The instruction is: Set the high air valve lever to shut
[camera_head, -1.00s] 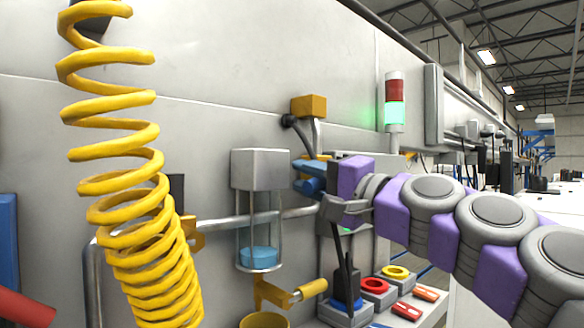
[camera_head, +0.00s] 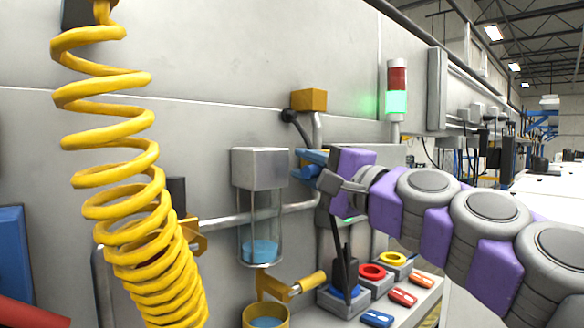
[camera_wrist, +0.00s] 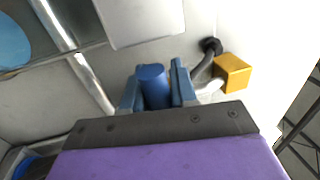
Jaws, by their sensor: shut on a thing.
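A blue cylindrical lever handle (camera_wrist: 153,88) sits between the two blue-grey fingers of my gripper (camera_wrist: 155,82) in the wrist view. The fingers are shut on its sides. In the head view my gripper (camera_head: 310,163) reaches in from the right to the wall pipes, just right of the clear cylinder. There the blue handle and fingers are hard to tell apart, and my purple wrist hides most of the valve body. The lever's exact angle cannot be told.
A yellow block (camera_head: 309,100) with a black fitting is just above my gripper. A clear cylinder with blue liquid (camera_head: 260,240) hangs left of it. A coiled yellow hose (camera_head: 120,205) fills the left. A button panel (camera_head: 395,303) is below my arm.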

